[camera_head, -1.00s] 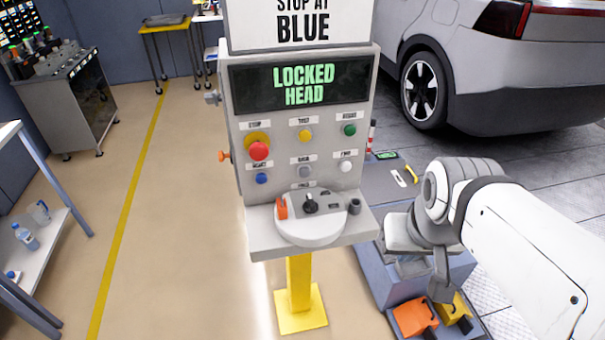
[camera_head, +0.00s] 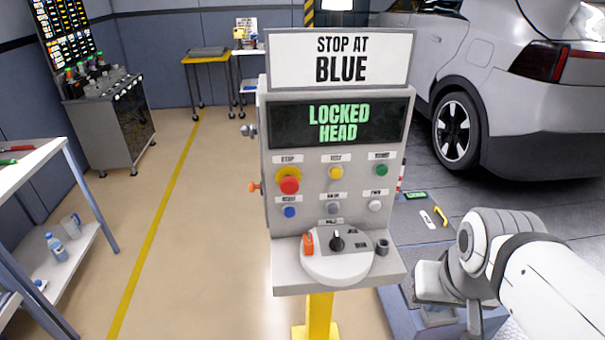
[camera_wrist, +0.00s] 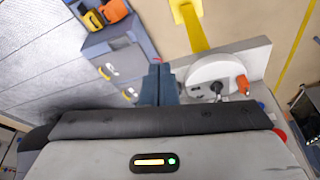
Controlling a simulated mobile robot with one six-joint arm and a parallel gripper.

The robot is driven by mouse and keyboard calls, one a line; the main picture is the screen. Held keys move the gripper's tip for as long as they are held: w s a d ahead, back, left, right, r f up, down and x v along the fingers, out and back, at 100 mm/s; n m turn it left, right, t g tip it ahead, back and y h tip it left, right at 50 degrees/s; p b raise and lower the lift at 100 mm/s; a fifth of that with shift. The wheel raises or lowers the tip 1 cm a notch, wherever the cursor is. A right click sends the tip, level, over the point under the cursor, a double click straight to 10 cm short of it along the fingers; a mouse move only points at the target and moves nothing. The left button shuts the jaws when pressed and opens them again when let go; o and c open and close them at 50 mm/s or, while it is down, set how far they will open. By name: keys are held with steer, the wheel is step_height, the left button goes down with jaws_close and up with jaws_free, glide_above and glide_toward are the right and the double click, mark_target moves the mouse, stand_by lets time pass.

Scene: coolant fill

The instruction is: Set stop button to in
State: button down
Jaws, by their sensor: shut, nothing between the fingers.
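The stop button (camera_head: 289,186) is a red mushroom head on a yellow collar, under the STOP label at the upper left of the grey control panel (camera_head: 266,225). It stands out from the panel face; from this angle I cannot tell how far. A small red edge at the right of the wrist view (camera_wrist: 280,135) may be the same button. My gripper (camera_wrist: 159,68) is shut and empty in the wrist view, pointing down beside the panel's shelf. In the head view my arm is at the lower right, apart from the button.
The panel display (camera_head: 338,123) reads LOCKED HEAD, below a STOP AT BLUE sign (camera_head: 341,58). Other buttons include yellow (camera_head: 336,173), green (camera_head: 381,170) and blue (camera_head: 289,212). A selector knob (camera_head: 337,243) and orange lever (camera_head: 308,244) stick up from the shelf. A car (camera_head: 540,110) stands behind.

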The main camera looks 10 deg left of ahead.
steer(key=w+d+f+n+t+h+b, duration=0.15)
steer(key=w+n+t, duration=0.3)
steer(key=w, duration=0.45)
steer(key=n+t+y+b, duration=0.1)
steer(key=n+t+y, duration=0.1)
steer(key=n+y, duration=1.9)
glide_toward(284, 189)
steer(key=s+a+r+n+h, duration=0.2)
steer(key=a+r+n+h, duration=0.2)
steer(key=h, duration=0.1)
steer(key=shift+y, duration=0.25)
steer(key=shift+w+a+f+p, duration=0.15)
steer(key=shift+w+p, duration=0.1)
steer(key=shift+w, duration=0.4)
steer(key=shift+w+a+f+p, duration=0.1)
steer(key=shift+w+p, duration=0.2)
steer(key=shift+w, duration=0.35)
steer(key=shift+w+a+f+p, duration=0.15)
steer(key=shift+w+p, duration=0.1)
steer(key=shift+w, duration=0.45)
